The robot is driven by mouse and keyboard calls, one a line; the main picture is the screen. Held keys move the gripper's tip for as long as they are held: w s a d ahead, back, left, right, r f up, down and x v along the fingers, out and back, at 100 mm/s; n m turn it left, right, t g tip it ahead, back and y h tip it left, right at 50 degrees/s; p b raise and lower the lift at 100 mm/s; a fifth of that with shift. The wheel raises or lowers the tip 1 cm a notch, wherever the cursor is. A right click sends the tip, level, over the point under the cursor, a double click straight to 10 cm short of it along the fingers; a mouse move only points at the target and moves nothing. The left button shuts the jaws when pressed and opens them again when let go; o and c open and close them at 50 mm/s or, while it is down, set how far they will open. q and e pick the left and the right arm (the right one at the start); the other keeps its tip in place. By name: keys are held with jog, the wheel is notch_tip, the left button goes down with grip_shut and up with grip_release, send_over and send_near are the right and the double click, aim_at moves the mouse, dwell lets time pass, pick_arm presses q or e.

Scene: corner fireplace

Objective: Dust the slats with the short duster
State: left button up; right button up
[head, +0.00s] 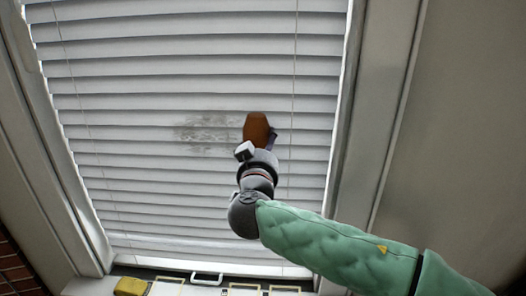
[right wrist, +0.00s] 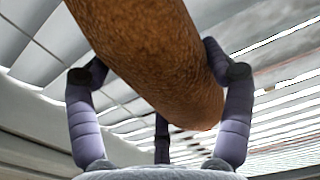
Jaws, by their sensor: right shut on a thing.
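The window slats (head: 110,100) are white horizontal blinds that fill most of the head view. A grey dusty patch (head: 205,133) lies on the slats near the middle. The short duster (head: 256,129) is brown and sits just right of the patch, in front of the slats. In the right wrist view the duster (right wrist: 150,60) is a thick brown fuzzy roll. My right gripper (head: 261,148) is shut on the duster. Its purple fingers (right wrist: 160,80) press on both sides of the roll. Whether the duster touches the slats I cannot tell. My left gripper is not in view.
White window frame posts (head: 345,130) stand at both sides of the slats. Thin cords (head: 294,70) hang down the slats. On the sill below are a yellow block (head: 131,286), a white handle (head: 206,279) and yellow-edged trays. Plain wall (head: 460,130) is at right.

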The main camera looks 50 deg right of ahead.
aim_at(248, 139)
jog(key=shift+w+a, duration=2.05)
jog(key=shift+w, duration=0.8)
jog(key=shift+w+a, duration=2.1)
jog(key=shift+w, duration=0.75)
jog(key=shift+w+a, duration=2.05)
jog(key=shift+w, duration=0.8)
jog(key=shift+d+r, duration=0.1)
jog(key=shift+r, duration=1.15)
jog(key=shift+s+d, duration=0.7)
jog(key=shift+s, duration=0.25)
jog(key=shift+s+d, duration=0.7)
jog(key=shift+s, duration=0.3)
jog(key=shift+s+d, duration=0.7)
jog(key=shift+s, duration=0.3)
jog(key=shift+s+d, duration=1)
jog(key=shift+s, duration=0.45)
jog(key=shift+s+d, duration=1.05)
jog(key=shift+s, duration=0.45)
jog(key=shift+s+d, duration=1)
jog(key=shift+s, duration=0.45)
jog(key=shift+s+d, duration=1.05)
jog(key=shift+s, duration=0.3)
